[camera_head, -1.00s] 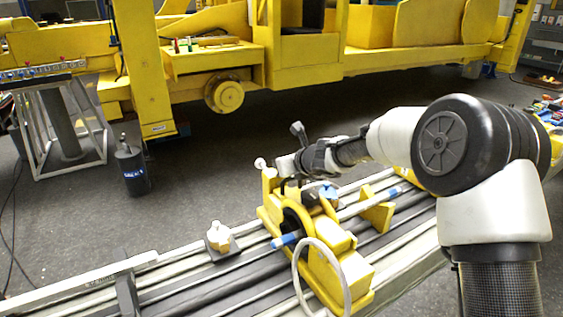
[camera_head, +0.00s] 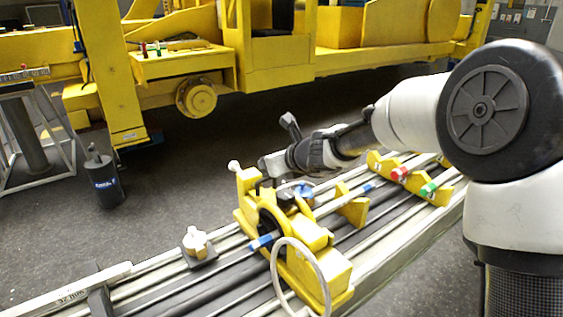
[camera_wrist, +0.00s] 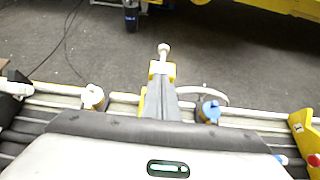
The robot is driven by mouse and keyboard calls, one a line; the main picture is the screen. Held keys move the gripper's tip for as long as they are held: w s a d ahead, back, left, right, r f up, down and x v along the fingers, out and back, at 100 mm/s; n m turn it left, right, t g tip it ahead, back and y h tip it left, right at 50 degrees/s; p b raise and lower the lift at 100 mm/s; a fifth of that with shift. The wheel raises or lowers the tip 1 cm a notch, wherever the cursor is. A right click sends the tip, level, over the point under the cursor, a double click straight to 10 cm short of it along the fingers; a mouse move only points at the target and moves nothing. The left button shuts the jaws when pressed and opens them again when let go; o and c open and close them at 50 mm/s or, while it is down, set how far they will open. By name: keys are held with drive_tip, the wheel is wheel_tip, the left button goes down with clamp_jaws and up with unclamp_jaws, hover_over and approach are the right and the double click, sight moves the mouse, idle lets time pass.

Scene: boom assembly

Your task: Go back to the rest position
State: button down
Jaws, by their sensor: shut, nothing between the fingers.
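My gripper (camera_head: 266,166) is shut and empty, its tip just right of the yellow block with a white knob (camera_head: 236,173) on the boom fixture. I cannot tell whether the tip touches the block. The yellow fixture (camera_head: 318,262) stands on the rails under my forearm, with a blue-ended rod (camera_head: 262,241) through it and a white hose loop in front.
A small white-topped part (camera_head: 196,242) sits on the rails (camera_head: 150,287) left of the fixture. Yellow brackets with a red piece (camera_head: 399,174) and a green piece (camera_head: 429,190) are at the right. A dark canister (camera_head: 105,182) stands on the floor. A large yellow machine (camera_head: 270,60) fills the back.

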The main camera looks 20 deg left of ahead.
drive_tip(key=s+d+r+n+g+h+p, duration=0.1)
drive_tip(key=s+d+r+n, duration=0.45)
drive_tip(key=s+d, duration=0.25)
drive_tip(key=s+d+r+n+h+p, duration=0.1)
drive_tip(key=s+d+r+n, duration=0.4)
drive_tip(key=s+d+n, duration=0.25)
drive_tip(key=s+d+f+n+h, duration=0.1)
drive_tip(key=s+d+n+h, duration=0.2)
drive_tip(key=s+d+n, duration=0.3)
drive_tip(key=s+d+f+n+h, duration=0.1)
drive_tip(key=s+d+n+h, duration=0.3)
drive_tip(key=s+d, duration=0.7)
drive_tip(key=d+n+p, duration=0.1)
drive_tip(key=d+n, duration=0.1)
drive_tip(key=d, duration=0.4)
drive_tip(key=shift+s+d+f+n+g, duration=0.15)
drive_tip(key=shift+f+n+g, duration=0.15)
